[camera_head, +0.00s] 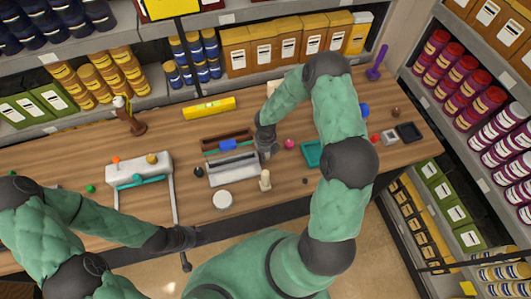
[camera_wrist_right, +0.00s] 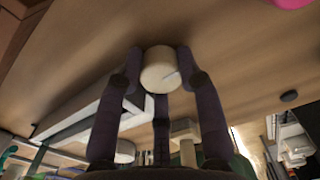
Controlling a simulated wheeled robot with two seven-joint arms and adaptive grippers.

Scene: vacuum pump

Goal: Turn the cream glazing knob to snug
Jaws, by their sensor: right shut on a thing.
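The cream knob (camera_wrist_right: 160,72) is a short round cylinder with a thin dark line on its face, in the middle of the right wrist view. My right gripper (camera_wrist_right: 160,76) has its dark fingers on both sides of the knob and is shut on it. In the head view my right gripper (camera_head: 266,150) points down at the bench beside the grey slotted unit (camera_head: 232,168); it hides the knob there. My left gripper (camera_head: 188,238) is low at the bench's front edge, away from the knob; its fingers are too small to read.
A white round lid (camera_head: 222,199) and a small cream piece (camera_head: 265,181) stand near the front edge. A pink ball (camera_head: 289,144) and a teal tray (camera_head: 312,154) are right of my right gripper. A white frame (camera_head: 138,168) stands left. Stocked shelves line the back and right.

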